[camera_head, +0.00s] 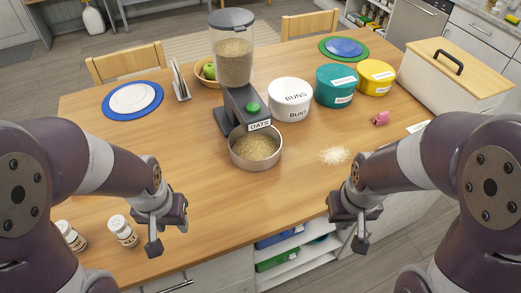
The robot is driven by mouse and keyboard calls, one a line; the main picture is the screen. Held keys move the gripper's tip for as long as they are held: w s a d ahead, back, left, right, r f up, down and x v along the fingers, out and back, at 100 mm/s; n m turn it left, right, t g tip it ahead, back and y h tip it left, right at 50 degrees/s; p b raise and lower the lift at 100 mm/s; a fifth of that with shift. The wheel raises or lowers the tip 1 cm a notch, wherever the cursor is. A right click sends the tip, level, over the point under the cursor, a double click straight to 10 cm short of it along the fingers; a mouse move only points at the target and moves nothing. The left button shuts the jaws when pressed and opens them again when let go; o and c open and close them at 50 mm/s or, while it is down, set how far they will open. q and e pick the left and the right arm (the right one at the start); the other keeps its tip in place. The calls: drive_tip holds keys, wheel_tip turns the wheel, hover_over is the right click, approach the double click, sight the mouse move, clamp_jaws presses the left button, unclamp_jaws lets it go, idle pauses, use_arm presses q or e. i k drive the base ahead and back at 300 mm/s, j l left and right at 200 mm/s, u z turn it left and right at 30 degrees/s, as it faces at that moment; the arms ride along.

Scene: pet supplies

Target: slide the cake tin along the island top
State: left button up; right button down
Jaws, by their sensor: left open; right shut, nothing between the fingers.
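Three round lidded tins stand in a row on the wooden island top (215,215): a white tin (290,98) marked BUNS, a teal tin (335,86) and a yellow tin (375,77). The labels on the teal and yellow tins are too small to read, so I cannot tell which is the cake tin. My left gripper (167,238) is open and empty over the front left edge, near the shakers. My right gripper (360,243) is shut and empty at the front edge, well in front of the tins. Neither gripper touches a tin.
An oats dispenser (235,60) stands left of the white tin, with a filled round pan (256,148) below it. Spilled grains (335,155) and a pink object (380,118) lie right of centre. A bread box (452,78) fills the back right. Two shakers (122,230) stand front left.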

sight(258, 150)
drive_tip(key=i+l+u, duration=0.15)
drive_tip(key=l, duration=0.6)
drive_tip(key=i+l+u, duration=0.1)
drive_tip(key=l, duration=0.65)
drive_tip(key=i+l+u, duration=0.15)
drive_tip(key=l, duration=0.6)
drive_tip(key=i+l+u, duration=0.1)
drive_tip(key=l, duration=0.65)
